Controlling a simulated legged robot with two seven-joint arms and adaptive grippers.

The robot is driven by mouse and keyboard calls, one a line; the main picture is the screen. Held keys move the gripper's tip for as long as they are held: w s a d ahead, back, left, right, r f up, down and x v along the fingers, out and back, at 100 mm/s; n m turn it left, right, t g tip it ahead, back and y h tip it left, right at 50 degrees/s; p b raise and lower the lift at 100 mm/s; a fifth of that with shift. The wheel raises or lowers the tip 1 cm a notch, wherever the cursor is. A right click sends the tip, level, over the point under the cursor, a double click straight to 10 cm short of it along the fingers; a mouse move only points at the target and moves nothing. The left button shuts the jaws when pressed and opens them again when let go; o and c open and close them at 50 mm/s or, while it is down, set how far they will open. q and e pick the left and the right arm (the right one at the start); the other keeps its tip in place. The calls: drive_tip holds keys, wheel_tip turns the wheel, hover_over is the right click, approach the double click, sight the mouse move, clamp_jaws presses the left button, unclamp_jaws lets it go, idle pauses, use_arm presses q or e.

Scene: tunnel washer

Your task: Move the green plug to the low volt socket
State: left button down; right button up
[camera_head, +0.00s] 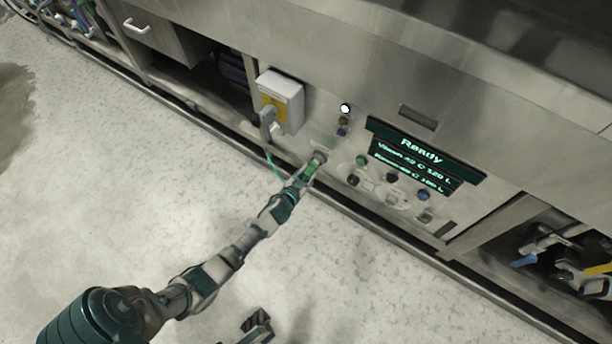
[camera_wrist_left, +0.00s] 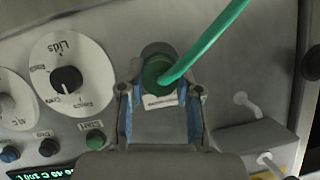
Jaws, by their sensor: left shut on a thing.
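The green plug (camera_wrist_left: 157,72) is between the blue-padded fingers of my left gripper (camera_wrist_left: 160,105), which is shut on it. A green cable (camera_wrist_left: 205,45) leads from the plug to the upper right. The plug is in front of a dark round socket (camera_wrist_left: 158,50) on the panel; I cannot tell whether it is seated in it. A small white label below the plug is too small to read. In the head view my left gripper (camera_head: 310,170) is at the lower left of the control panel with the green plug. My right gripper (camera_head: 255,328) shows partly at the bottom edge.
A grey box with a yellow plate (camera_head: 281,100) is left of the panel, with a grey handle on it. Round dials (camera_wrist_left: 68,75) and a green start button (camera_wrist_left: 96,139) are beside the plug. The display (camera_head: 420,155) reads Ready. The floor in front is clear.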

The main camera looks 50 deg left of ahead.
use_arm(q)
drive_tip(key=shift+w+a, duration=0.1)
drive_tip(key=shift+w, duration=0.25)
idle(0.3)
drive_tip(key=c, duration=0.7)
unclamp_jaws()
